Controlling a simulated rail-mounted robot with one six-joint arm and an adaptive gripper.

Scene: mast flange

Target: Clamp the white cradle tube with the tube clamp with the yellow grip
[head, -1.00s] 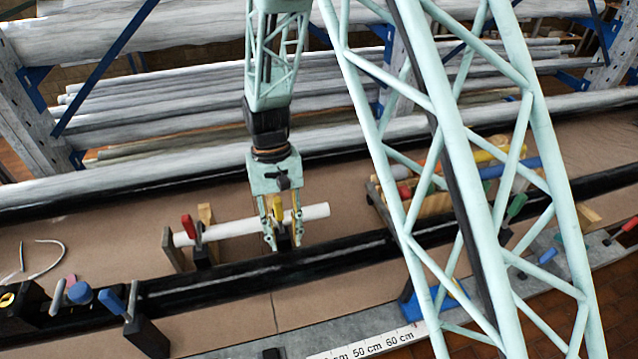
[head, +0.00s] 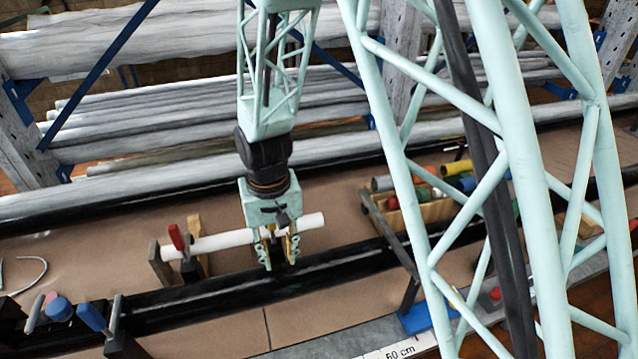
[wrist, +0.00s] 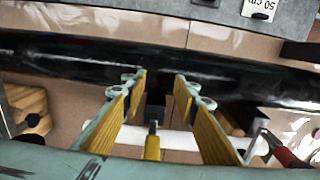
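The white cradle tube (head: 225,240) lies across wooden supports; it also shows in the wrist view (wrist: 178,138). My gripper (head: 279,262) is over the tube towards its right end, pointing down. In the wrist view my gripper (wrist: 160,82) is open, with its two yellow-padded fingers on either side of a dark clamp body (wrist: 155,108). The clamp's yellow grip (wrist: 152,146) stands between the fingers; in the head view my gripper mostly hides it. I cannot tell whether the clamp's jaws are around the tube.
A red-gripped clamp (head: 178,240) is at the tube's left part. A black rail (head: 200,296) runs just in front. A wooden crate of coloured pieces (head: 437,210) stands right, partly behind my mint lattice structure. Blue-handled clamps (head: 92,318) are front left.

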